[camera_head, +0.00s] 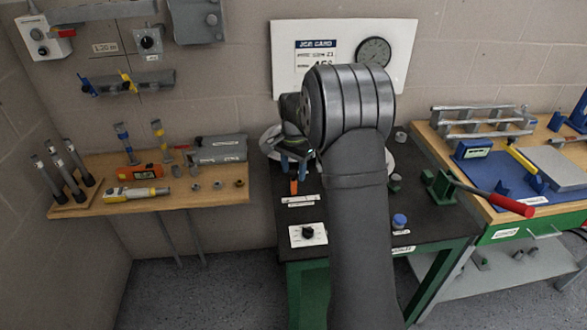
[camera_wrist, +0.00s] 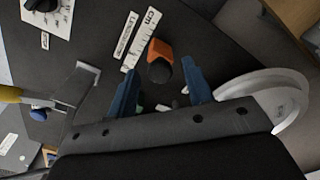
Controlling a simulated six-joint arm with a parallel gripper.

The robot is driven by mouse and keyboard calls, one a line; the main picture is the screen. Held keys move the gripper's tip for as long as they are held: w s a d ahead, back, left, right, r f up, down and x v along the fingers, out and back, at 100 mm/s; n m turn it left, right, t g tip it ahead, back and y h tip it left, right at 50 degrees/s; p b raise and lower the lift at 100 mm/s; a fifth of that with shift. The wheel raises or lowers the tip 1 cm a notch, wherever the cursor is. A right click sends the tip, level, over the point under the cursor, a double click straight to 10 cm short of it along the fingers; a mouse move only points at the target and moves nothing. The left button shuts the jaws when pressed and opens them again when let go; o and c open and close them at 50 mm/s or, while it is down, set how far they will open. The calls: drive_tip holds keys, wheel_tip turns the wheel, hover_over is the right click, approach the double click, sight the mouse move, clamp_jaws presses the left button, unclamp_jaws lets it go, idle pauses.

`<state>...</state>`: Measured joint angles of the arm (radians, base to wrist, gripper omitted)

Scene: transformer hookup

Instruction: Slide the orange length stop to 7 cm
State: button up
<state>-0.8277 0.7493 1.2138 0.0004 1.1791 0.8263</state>
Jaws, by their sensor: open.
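The orange length stop (camera_wrist: 160,50) with a dark rounded knob (camera_wrist: 159,71) sits beside a white cm scale (camera_wrist: 134,45) in the wrist view. In the head view the orange stop (camera_head: 294,187) shows small on the dark bench top, just below my gripper (camera_head: 291,165). My gripper (camera_wrist: 160,69) is open, its two blue fingers to the left and right of the knob in the wrist view. I see no contact, and cannot tell how far down the fingertips reach. The scale's numbers are too small to read, so the stop's setting is unclear.
A white panel with a black dial (camera_head: 308,233) lies at the bench's front left. A pale round disc (camera_wrist: 268,92) is right of the fingers in the wrist view. A blue-capped item (camera_head: 399,220) and a red-handled lever (camera_head: 512,205) are to the right.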

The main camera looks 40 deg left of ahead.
drive_tip(key=shift+c, duration=0.2)
clamp_jaws()
drive_tip(key=shift+s+a, duration=0.15)
drive_tip(key=shift+o, duration=0.2)
unclamp_jaws()
wheel_tip(320, 180, up, 18)
drive_tip(key=shift+f, duration=0.25)
idle(0.5)
